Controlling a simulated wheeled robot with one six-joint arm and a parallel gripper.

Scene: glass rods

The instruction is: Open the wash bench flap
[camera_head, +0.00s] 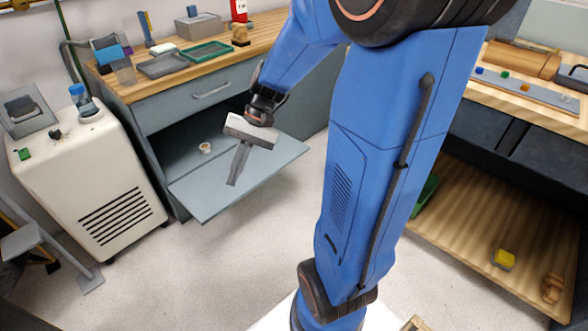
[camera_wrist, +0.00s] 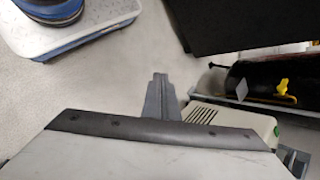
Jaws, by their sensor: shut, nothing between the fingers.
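The wash bench (camera_head: 160,107) stands at the back left with a grey-blue front and a wooden top. Its flap (camera_head: 205,197) is hinged down and stands out from the front below the drawer, roughly level, with the compartment behind it uncovered. My gripper (camera_head: 233,182) is over the flap in the head view, fingers together and pointing down, holding nothing. I cannot tell whether the fingertips touch the flap. The wrist view shows the closed fingers (camera_wrist: 160,82) with pale floor beyond. The flap is not clearly visible there.
A small white round item (camera_head: 205,148) sits inside the compartment. A drawer with a handle (camera_head: 211,91) is above the flap. Trays (camera_head: 205,52) and boxes lie on the bench top. A white wheeled unit (camera_head: 85,180) stands left of the flap. Floor (camera_head: 250,240) in front is clear.

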